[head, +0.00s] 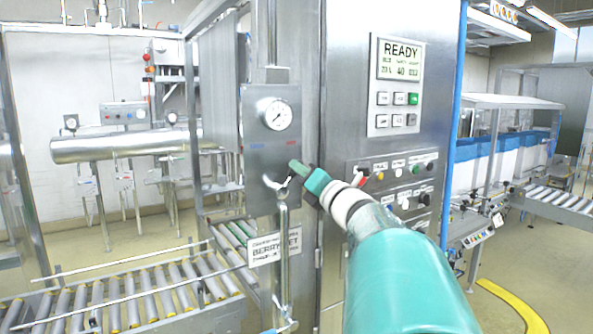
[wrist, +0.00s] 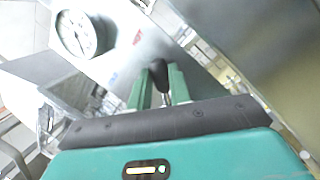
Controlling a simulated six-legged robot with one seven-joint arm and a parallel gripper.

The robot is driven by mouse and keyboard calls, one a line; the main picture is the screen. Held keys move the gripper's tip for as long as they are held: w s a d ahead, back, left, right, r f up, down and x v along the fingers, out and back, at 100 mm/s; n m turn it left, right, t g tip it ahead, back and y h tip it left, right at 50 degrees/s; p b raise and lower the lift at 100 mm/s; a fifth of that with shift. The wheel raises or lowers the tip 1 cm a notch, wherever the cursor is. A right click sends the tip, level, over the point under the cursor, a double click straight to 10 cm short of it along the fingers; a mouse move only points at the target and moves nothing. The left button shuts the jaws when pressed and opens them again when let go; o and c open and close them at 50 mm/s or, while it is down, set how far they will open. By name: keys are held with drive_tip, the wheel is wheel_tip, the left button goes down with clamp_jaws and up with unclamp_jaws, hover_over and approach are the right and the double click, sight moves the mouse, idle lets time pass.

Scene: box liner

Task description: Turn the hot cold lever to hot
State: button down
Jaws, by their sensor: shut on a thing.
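The hot cold lever has a black knob (wrist: 158,70) on a metal shaft, standing between my green fingers in the wrist view. My gripper (wrist: 159,88) is shut on the lever near its knob. In the head view my gripper (head: 300,168) reaches the steel panel (head: 262,130) from the right, and its fingers hide most of the lever. A metal valve fitting (head: 281,186) shows just below the fingertips. A blue mark (head: 257,160) is on the panel at left and a red mark (head: 291,155) at right, above the fingers.
A round gauge (head: 277,115) sits above the lever; it also shows in the wrist view (wrist: 76,34). A vertical pipe (head: 283,250) runs below. The cabinet with a READY display (head: 400,60) stands right. A roller conveyor (head: 125,295) lies lower left.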

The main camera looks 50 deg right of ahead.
drive_tip(key=shift+d+f+m, duration=0.1)
drive_tip(key=shift+f+m, duration=0.05)
drive_tip(key=shift+m, duration=0.15)
drive_tip(key=c, duration=1.3)
unclamp_jaws()
drive_tip(key=shift+s, duration=0.1)
drive_tip(key=v, duration=1.3)
drive_tip(key=shift+s+a+f, duration=0.15)
drive_tip(key=shift+s+a, duration=0.1)
